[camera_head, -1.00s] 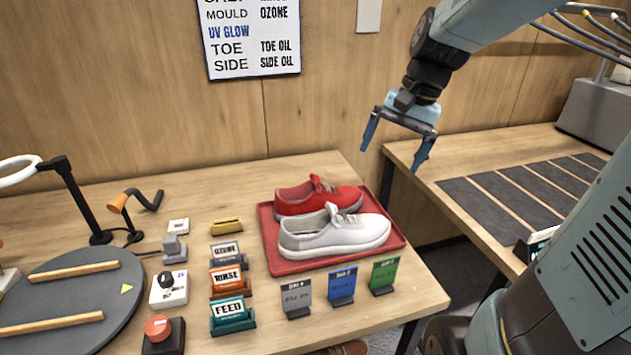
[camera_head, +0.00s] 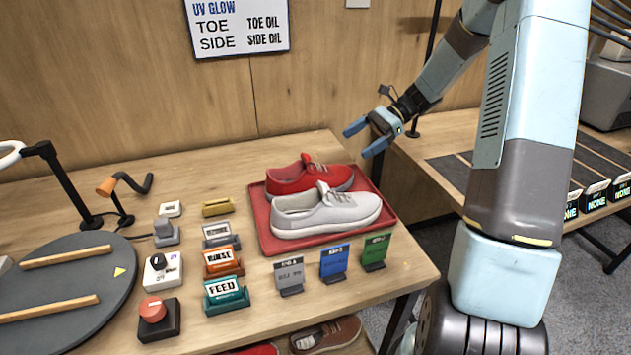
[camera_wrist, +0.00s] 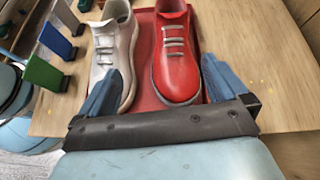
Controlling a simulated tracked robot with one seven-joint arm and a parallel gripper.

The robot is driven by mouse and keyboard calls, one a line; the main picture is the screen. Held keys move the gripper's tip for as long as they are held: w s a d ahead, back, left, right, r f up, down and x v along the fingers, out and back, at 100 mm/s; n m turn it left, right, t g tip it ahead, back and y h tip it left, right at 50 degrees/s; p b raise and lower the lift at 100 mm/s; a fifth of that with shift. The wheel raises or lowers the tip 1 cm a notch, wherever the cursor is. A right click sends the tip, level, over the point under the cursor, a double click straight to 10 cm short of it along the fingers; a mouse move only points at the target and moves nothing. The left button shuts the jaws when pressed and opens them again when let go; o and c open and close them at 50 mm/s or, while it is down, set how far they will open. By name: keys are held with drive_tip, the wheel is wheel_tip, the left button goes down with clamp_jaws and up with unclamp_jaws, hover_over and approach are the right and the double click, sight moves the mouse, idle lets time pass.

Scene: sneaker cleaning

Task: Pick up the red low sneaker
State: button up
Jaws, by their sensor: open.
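The red low sneaker (camera_head: 310,176) lies on a red tray (camera_head: 392,214), behind a white-grey sneaker (camera_head: 330,211). In the wrist view the red sneaker (camera_wrist: 177,58) is right of the white one (camera_wrist: 110,62), its toe towards my gripper. My gripper (camera_head: 360,140) is open and empty, to the right of the tray and apart from the shoes. The white sneaker hides the red one's lower near side in the head view.
Grey, blue and green cards (camera_head: 334,263) stand along the tray's front. Labelled blocks (camera_head: 226,292), a red button (camera_head: 153,310) and a round turntable (camera_head: 60,290) are to the left. More shoes (camera_head: 326,335) lie below the table edge. A second bench (camera_head: 450,130) stands right.

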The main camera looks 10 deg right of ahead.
wheel_tip(320, 180, down, 2)
drive_tip(key=w+m+y, duration=0.1)
drive_tip(key=w, duration=0.1)
approach(319, 166)
drive_tip(key=a, duration=0.1)
drive_tip(key=s+a+f, duration=0.1)
drive_tip(key=a, duration=0.1)
drive_tip(key=s+a, duration=0.1)
drive_tip(key=shift+s+a+f, duration=0.15)
drive_tip(key=shift+y, duration=0.3)
drive_tip(key=shift+w+x, duration=0.15)
drive_tip(key=shift+x, duration=1.15)
drive_tip(key=shift+w+x, duration=0.15)
drive_tip(key=shift+x, duration=1.15)
drive_tip(key=shift+f, duration=0.15)
drive_tip(key=shift+c, duration=0.3)
drive_tip(key=c, duration=1)
drive_tip(key=shift+c, duration=0.7)
